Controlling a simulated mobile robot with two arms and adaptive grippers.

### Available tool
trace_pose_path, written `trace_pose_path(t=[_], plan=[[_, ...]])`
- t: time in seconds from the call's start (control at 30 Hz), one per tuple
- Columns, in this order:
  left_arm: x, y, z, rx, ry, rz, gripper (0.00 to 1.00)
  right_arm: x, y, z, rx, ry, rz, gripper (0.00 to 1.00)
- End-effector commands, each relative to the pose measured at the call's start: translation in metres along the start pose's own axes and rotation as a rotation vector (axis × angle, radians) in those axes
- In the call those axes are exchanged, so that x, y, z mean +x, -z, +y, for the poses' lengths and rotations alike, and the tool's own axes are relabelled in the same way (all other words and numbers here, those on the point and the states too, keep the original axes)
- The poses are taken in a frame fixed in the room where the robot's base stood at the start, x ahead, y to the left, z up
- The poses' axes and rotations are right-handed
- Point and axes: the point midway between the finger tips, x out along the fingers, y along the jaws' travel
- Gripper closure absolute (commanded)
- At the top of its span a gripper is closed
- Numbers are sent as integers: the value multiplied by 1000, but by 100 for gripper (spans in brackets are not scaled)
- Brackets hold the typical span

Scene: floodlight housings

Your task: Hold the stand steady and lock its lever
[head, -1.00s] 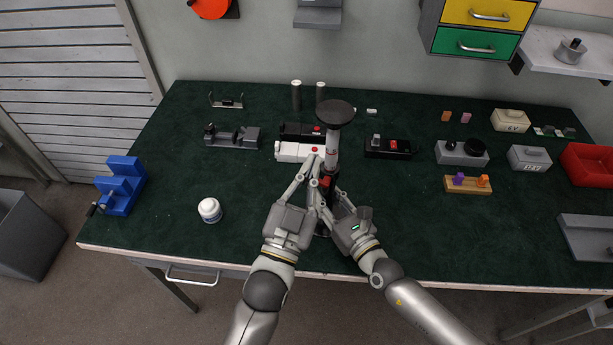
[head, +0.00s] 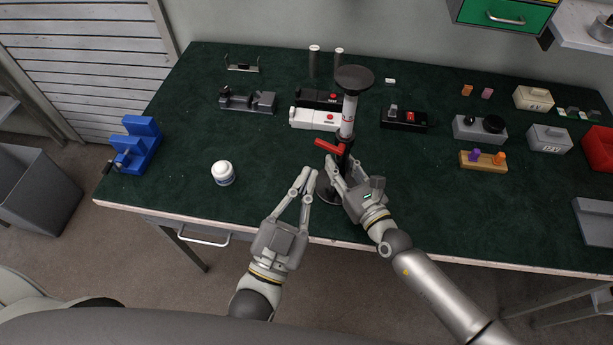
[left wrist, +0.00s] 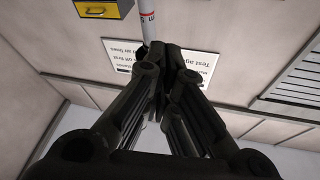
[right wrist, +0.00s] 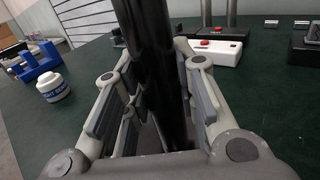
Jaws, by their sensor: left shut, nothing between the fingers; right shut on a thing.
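The stand has a black round top, a white upper tube (head: 348,118) and a black lower post (head: 343,160) on a round base (head: 328,195) near the table's front edge. It is upright. Its red lever (head: 329,147) sticks out to the left of the post. My right gripper (head: 338,170) is shut on the black post below the lever; the post (right wrist: 152,70) fills the space between its fingers in the right wrist view. My left gripper (head: 307,177) is shut and empty, apart from the stand, left of the post and below the lever. The white tube also shows in the left wrist view (left wrist: 146,22).
A white jar (head: 223,174) stands to the left on the green table. A blue vise (head: 138,146) sits at the left edge. The table between jar and stand is clear.

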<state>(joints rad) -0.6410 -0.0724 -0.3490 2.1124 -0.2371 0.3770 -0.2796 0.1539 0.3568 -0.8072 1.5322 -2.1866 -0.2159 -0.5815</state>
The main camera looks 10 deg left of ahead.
Motion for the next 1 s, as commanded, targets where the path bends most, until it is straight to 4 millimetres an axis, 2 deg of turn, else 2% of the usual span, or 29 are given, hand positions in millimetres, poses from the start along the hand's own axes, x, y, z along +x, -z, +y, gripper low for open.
trace_pose_path(t=[0.13, 0.27, 0.4, 0.7, 0.87, 1.0], plan=[[0, 0, 0, 0, 0, 0, 100, 0, 0, 0, 0, 0, 0, 100], [2, 2, 2, 3, -10, 13, 83, 0, 0, 0, 0, 0, 0, 100], [14, 16, 14, 25, -69, 90, 68, 0, 0, 0, 0, 0, -1, 100], [34, 58, 64, 157, -338, 387, 68, 0, 0, 0, 0, 0, -1, 100], [33, 64, 83, 263, -488, 523, 68, 0, 0, 0, 0, 0, -1, 100], [29, 58, 89, 371, -614, 617, 68, 0, 0, 0, 0, 0, -1, 100]])
